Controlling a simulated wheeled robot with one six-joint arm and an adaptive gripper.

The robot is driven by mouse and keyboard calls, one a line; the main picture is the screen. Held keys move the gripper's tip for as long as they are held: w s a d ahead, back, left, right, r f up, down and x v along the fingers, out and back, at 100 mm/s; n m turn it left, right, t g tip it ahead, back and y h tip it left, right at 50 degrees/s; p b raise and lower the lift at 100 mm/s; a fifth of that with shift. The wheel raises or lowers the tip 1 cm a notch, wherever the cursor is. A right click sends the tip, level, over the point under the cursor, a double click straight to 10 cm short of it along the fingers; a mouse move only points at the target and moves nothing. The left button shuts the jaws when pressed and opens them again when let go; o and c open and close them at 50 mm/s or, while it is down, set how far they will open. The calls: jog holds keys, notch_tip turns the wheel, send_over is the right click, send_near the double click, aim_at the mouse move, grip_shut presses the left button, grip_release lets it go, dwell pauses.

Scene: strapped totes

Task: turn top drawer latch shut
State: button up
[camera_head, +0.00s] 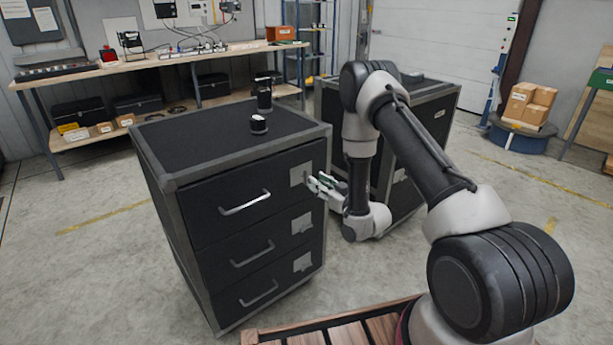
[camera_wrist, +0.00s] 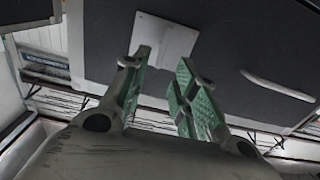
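The top drawer (camera_head: 255,190) of the black cabinet looks closed and has a silver bar handle (camera_head: 245,203). Its pale square latch plate (camera_head: 301,174) is at the drawer's right end, and the plate also shows in the wrist view (camera_wrist: 165,38). My gripper (camera_head: 313,183) is at the right of this plate. In the wrist view my gripper (camera_wrist: 162,62) has its green-padded fingers spread apart, with the plate just beyond the tips. I see nothing held between them. I cannot make out the latch's turning part or whether the fingers touch it.
Two lower drawers have similar latch plates (camera_head: 302,223) and handles. Small dark objects (camera_head: 259,123) stand on the cabinet top. A second black case (camera_head: 425,115) stands close behind my arm. A workbench (camera_head: 160,62) is at the back left. Floor left of the cabinet is clear.

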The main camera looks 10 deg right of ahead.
aim_at(308, 176)
jog(key=x, duration=0.7)
jog(key=shift+w+a, duration=0.15)
jog(key=shift+w, duration=0.05)
grip_shut()
